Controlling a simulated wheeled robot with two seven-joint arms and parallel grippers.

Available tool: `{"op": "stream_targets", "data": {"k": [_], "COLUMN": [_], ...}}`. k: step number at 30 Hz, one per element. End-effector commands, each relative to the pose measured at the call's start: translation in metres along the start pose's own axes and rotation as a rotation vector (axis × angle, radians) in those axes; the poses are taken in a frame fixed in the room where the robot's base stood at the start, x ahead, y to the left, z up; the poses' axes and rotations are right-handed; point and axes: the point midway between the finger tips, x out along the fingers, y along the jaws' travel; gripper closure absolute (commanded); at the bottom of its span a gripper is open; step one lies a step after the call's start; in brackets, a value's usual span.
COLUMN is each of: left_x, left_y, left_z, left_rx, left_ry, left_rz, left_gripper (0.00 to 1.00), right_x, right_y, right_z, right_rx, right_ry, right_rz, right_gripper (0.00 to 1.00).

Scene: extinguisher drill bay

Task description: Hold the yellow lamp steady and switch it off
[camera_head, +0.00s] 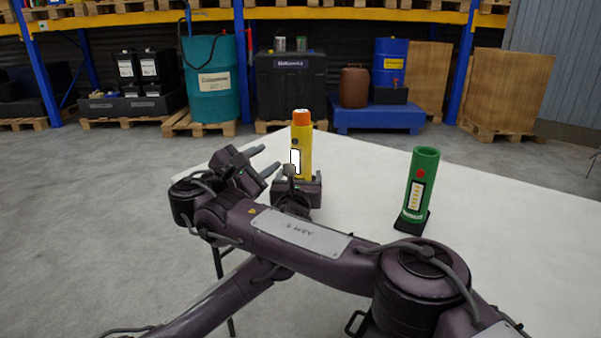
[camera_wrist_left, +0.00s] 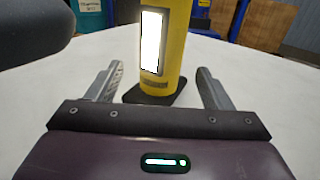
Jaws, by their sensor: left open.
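The yellow lamp (camera_head: 304,140), with an orange top (camera_head: 301,117) and a bright white panel on its side, stands upright on the white table. In the left wrist view the yellow lamp (camera_wrist_left: 176,50) stands on a dark base; its top is cut off. My left gripper (camera_head: 304,174) is open in front of the lamp. In the wrist view its fingers (camera_wrist_left: 160,88) are spread to either side of the lamp's lower part, with gaps. My right gripper (camera_head: 271,158) is left of the lamp, its two fingers apart and pointing toward it, with nothing between them.
My right arm crosses over my left arm in front. Shelving, drums and pallets stand far behind.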

Motion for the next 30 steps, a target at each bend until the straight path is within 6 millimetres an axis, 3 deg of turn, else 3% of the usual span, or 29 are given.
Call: {"op": "stream_targets", "data": {"k": [9,23,30], "left_x": [0.036,0.044,0.044], "left_y": [-0.001,-0.001,-0.001], "left_z": [0.000,0.000,0.000], "left_rx": [-0.001,-0.002,-0.002], "left_ry": [0.000,0.001,0.001], "left_rz": [-0.001,-0.003,-0.003], "left_gripper": [0.26,0.26,0.54], "right_x": [0.000,0.000,0.000], "right_y": [0.000,0.000,0.000], "right_z": [0.000,0.000,0.000], "right_rx": [0.000,0.000,0.000], "right_ry": [0.000,0.000,0.000], "right_rz": [0.000,0.000,0.000], "right_gripper": [0.64,0.64,0.64]}}
